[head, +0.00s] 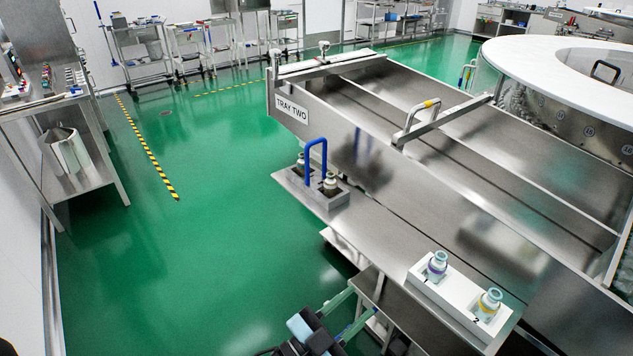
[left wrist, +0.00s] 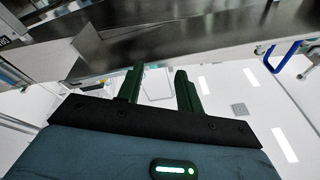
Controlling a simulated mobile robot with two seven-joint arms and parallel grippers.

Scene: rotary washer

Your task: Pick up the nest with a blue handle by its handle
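The nest (head: 322,199) is a grey block with an upright blue handle (head: 316,145), shaped like an inverted U. It stands on the steel ledge near the TRAY TWO sign and holds small capped bottles (head: 330,181). The blue handle also shows at the right edge of the left wrist view (left wrist: 286,56). My left gripper (head: 360,304) is at the bottom of the head view, below the nest and well apart from it. Its two green fingers (left wrist: 158,78) are spread with nothing between them. My right gripper is not in view.
A white holder (head: 453,303) with two vials sits on the same ledge, right of my left gripper. A steel tray unit (head: 365,150) rises behind the ledge. A metal shelf (head: 85,185) stands at left. Green floor (head: 200,260) is clear left of the ledge.

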